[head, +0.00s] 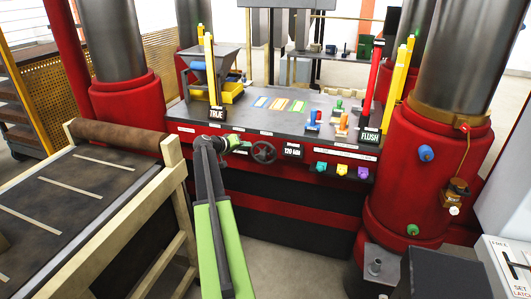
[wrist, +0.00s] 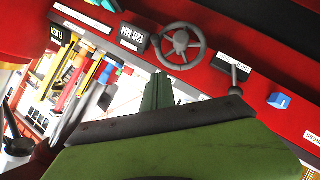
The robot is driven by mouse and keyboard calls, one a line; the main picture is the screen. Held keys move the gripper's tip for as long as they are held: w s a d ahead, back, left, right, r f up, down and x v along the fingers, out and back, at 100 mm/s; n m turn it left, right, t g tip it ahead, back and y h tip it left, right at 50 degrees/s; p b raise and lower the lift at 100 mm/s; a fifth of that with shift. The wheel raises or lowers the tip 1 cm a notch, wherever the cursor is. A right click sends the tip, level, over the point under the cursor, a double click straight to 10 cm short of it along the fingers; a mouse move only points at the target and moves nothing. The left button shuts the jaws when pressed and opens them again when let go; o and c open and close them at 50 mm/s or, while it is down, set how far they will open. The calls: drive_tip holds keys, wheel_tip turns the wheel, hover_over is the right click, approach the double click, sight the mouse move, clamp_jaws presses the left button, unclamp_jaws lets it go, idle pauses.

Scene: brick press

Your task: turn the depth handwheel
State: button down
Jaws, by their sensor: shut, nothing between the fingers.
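The depth handwheel (head: 264,152) is a dark spoked wheel on the red front of the press. It also shows in the wrist view (wrist: 181,46), at the top middle, whole and uncovered. A black plate reading 120 MM (head: 292,150) is beside it on the right. My gripper (head: 243,145) is just left of the wheel in the head view, and its green fingers are together. In the wrist view my gripper (wrist: 158,78) points up toward the wheel's rim, with a visible gap between them in the picture. Nothing is between the fingers.
A small lever (wrist: 236,75) shows near the wheel in the wrist view.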

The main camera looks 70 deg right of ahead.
drive_tip(key=b, duration=0.5)
approach(265, 151)
drive_tip(key=s+d+r, duration=0.2)
drive_tip(key=s+d, duration=0.1)
drive_tip(key=s+f+b, duration=0.2)
drive_tip(key=shift+s+f, duration=0.1)
drive_tip(key=shift+s, duration=0.15)
